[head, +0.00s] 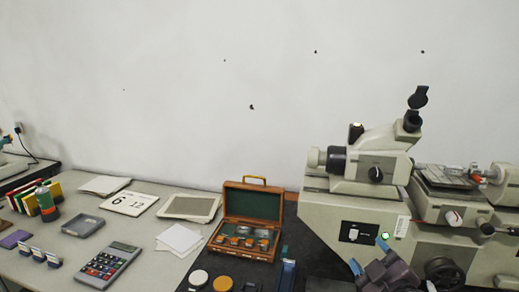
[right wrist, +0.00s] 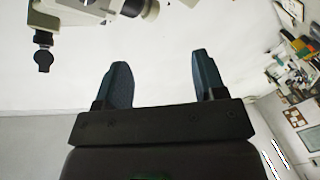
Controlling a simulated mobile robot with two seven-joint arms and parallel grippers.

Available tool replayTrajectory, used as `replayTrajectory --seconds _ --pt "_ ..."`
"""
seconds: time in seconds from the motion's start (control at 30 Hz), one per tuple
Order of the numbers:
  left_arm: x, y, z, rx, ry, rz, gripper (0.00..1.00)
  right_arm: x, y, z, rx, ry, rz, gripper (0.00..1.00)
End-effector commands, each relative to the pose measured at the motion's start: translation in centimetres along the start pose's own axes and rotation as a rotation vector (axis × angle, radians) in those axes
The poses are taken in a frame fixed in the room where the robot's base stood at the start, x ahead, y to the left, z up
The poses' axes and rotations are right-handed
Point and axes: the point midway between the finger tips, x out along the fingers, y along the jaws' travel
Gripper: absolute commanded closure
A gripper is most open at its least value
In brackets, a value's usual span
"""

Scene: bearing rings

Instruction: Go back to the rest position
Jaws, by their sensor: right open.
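My right gripper (head: 369,256) is at the bottom right in the head view, in front of the microscope-like machine. Its two blue fingers are apart. In the right wrist view the open gripper (right wrist: 158,62) has nothing between its fingers, with pale wall behind. My left gripper does not show in either view. An open wooden case (head: 252,222) with several small metal and brown pieces stands on the dark mat (head: 292,240) to the left of the right gripper.
The beige measuring machine (head: 345,212) with eyepieces fills the right side, close behind my right gripper. A white-topped disc (head: 198,278) and an orange disc (head: 222,284) lie at the front. A calculator (head: 108,264), papers (head: 180,240) and a grey tray (head: 83,225) lie left.

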Motion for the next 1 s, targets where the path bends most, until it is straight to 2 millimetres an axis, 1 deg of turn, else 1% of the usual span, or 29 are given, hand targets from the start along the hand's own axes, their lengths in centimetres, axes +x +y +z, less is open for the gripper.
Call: replayTrajectory --seconds 0.03,0.07,0.1,0.17,0.2,0.27,0.3,0.37,0.4,0.47,0.5,0.53,0.6,0.73,0.83,1.0 --pt "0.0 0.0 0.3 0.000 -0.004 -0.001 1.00 -0.4 -1.7 2.1 0.078 -0.018 -0.029 0.36" --pt "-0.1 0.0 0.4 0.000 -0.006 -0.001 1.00 -0.6 -2.6 3.0 0.126 -0.023 -0.043 0.36" --pt "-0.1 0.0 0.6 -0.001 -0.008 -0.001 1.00 -1.1 -3.8 4.5 0.187 -0.037 -0.060 0.36" --pt "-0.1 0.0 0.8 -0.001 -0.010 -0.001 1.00 -2.0 -5.7 6.9 0.283 -0.062 -0.081 0.36" --pt "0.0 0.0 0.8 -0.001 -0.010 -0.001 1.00 -2.9 -7.1 8.6 0.345 -0.086 -0.092 0.36" --pt "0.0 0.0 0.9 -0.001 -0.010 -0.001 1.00 -4.5 -9.1 11.2 0.434 -0.130 -0.104 0.36" --pt "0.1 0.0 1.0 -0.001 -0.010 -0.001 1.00 -5.7 -10.4 13.0 0.486 -0.162 -0.108 0.36" --pt "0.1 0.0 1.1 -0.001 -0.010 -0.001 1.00 -7.7 -12.3 15.4 0.552 -0.216 -0.112 0.36" --pt "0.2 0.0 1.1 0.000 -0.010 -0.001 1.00 -9.1 -13.6 16.9 0.587 -0.255 -0.114 0.36" --pt "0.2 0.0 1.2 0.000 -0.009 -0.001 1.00 -11.2 -15.2 19.0 0.625 -0.316 -0.115 0.36" --pt "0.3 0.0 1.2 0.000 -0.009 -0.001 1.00 -12.6 -16.2 20.2 0.645 -0.357 -0.116 0.36" --pt "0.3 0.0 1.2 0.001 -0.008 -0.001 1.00 -13.7 -16.9 21.0 0.657 -0.386 -0.117 0.36" --pt "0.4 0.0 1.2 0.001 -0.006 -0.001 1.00 -15.9 -18.1 22.4 0.676 -0.439 -0.116 0.36" --pt "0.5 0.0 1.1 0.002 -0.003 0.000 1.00 -18.5 -19.4 23.6 0.694 -0.496 -0.117 0.36" --pt "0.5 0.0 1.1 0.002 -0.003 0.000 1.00 -19.4 -19.7 23.9 0.695 -0.513 -0.120 0.36" --pt "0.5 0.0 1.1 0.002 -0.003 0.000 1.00 -19.4 -19.7 24.0 0.695 -0.515 -0.121 0.36"
